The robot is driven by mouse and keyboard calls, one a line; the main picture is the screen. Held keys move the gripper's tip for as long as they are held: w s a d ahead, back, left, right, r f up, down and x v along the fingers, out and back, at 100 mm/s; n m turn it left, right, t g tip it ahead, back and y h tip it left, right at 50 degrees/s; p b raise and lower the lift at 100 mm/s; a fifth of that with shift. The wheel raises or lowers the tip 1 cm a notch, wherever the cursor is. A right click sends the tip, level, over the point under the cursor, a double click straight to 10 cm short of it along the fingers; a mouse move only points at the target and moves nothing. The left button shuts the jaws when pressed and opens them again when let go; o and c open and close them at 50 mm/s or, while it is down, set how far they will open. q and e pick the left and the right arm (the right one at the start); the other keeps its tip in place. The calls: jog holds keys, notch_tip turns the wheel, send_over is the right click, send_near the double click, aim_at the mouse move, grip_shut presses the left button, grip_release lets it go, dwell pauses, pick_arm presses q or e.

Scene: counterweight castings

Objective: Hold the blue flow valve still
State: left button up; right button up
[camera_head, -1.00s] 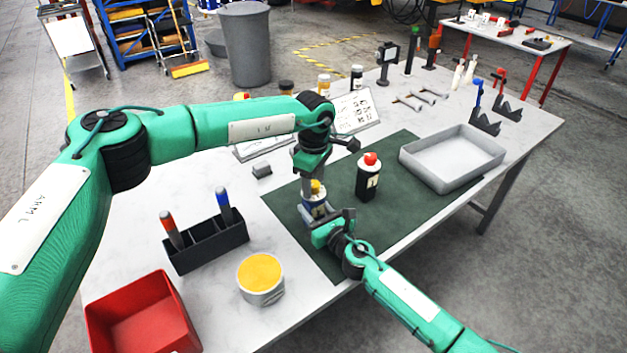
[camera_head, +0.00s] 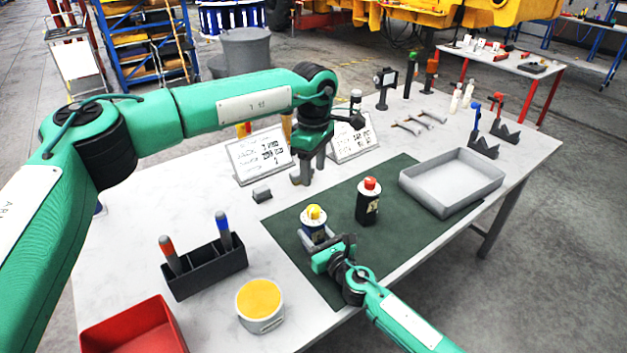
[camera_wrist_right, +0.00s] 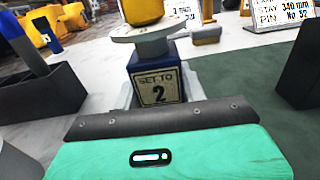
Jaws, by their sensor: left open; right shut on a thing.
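The blue flow valve (camera_head: 315,228) stands upright on the green mat, with a yellow knob on top. In the right wrist view the valve (camera_wrist_right: 158,84) shows a "SET TO 2" label and a pale round collar under the knob. My right gripper (camera_head: 318,243) is shut on its body from the near side; its fingers are partly hidden in the right wrist view. My left gripper (camera_head: 309,170) is open and empty, pointing down beyond the valve and apart from it, near the white sign cards.
A black red-topped valve (camera_head: 368,202) stands right of the blue one on the green mat (camera_head: 345,275). A grey tray (camera_head: 444,207) lies at the mat's right end. A black holder (camera_head: 205,272), a yellow-topped tub (camera_head: 260,318) and a red bin (camera_head: 133,330) stand at the left.

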dwell(0.4)
jog(key=o, duration=1.5)
jog(key=shift+c, duration=0.2)
